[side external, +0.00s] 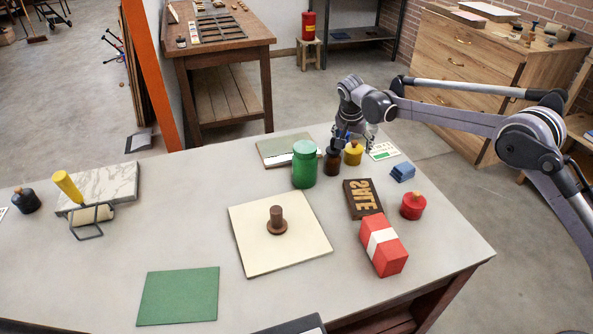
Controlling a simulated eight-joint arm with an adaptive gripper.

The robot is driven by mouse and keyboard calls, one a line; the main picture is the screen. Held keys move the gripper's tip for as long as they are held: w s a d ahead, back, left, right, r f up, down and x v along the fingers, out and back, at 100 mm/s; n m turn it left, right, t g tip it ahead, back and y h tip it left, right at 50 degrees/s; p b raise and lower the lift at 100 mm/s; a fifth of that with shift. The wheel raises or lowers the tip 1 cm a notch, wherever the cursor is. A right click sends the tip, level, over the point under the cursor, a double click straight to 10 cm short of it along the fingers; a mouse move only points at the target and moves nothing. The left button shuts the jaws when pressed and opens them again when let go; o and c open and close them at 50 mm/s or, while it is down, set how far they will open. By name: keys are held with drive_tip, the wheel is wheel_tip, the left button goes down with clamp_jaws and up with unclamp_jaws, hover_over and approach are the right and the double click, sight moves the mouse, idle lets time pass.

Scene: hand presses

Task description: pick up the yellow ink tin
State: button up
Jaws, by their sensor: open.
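The yellow ink tin (353,153) is a small round tin with a knob on its lid. It stands upright near the far right part of the table, just right of a dark brown bottle (332,162). My gripper (352,138) is open and points down, close above the tin and the bottle. Its fingers overlap the top of the tin and the bottle from this side, so I cannot tell whether they touch either one.
A green jar (304,164) stands left of the bottle. A red tin (413,206), a blue cloth-like block (402,172), a lettered block (362,199) and a red-and-white box (383,245) lie to the front right. The table's (400,300) right edge is near them.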

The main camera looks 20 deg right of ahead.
sight(350, 161)
drive_tip(key=x, duration=0.4)
drive_tip(key=shift+s+f, duration=0.1)
drive_tip(key=c, duration=1.5)
drive_tip(key=shift+o, duration=0.2)
